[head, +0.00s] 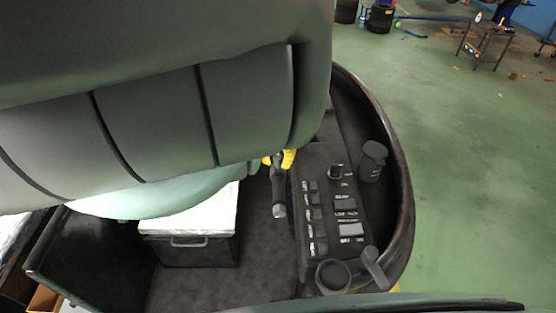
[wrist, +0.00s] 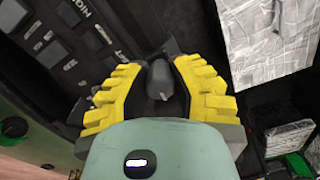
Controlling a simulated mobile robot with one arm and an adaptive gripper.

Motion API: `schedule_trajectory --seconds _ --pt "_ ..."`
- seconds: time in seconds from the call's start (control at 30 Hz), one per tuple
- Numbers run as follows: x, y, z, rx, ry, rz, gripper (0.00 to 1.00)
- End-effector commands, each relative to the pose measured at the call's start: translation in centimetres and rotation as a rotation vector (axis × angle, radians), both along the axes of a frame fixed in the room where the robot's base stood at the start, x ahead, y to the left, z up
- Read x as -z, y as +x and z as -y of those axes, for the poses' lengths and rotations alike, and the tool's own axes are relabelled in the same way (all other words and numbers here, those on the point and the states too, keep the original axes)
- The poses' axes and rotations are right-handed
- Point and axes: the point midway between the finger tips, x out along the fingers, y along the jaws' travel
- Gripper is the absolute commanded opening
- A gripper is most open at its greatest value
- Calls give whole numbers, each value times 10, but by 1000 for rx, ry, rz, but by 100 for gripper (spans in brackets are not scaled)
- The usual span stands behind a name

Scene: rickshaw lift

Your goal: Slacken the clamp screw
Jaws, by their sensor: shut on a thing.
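My gripper (wrist: 160,66) has yellow ribbed fingers and is shut on a dark grey handle (wrist: 160,82) with a rounded end. In the head view, one yellow finger of my gripper (head: 286,158) shows at the upper end of a dark lever (head: 278,190), beside the switch panel. The lever points down in the picture and ends in a lighter grey tip. I cannot tell whether the held handle is the clamp screw, and no screw thread shows.
A switch panel (head: 345,230) with several buttons lies right of the lever. A dark cup (head: 372,160) stands beyond it, inside a curved rim (head: 397,150). A white-topped box (head: 190,223) stands left on the dark floor. A large ribbed grey-green shape hides the upper left.

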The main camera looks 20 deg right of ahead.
Motion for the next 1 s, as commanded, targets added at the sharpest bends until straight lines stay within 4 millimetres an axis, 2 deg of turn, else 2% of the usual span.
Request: schedule_trajectory --seconds 0.63,0.67,0.9,1.0 --pt "0 0 0 -53 -1 -1 0" --pt "0 0 0 -53 -1 -1 25" --pt "0 0 0 -53 0 0 49" --pt "0 0 0 -53 0 0 56"
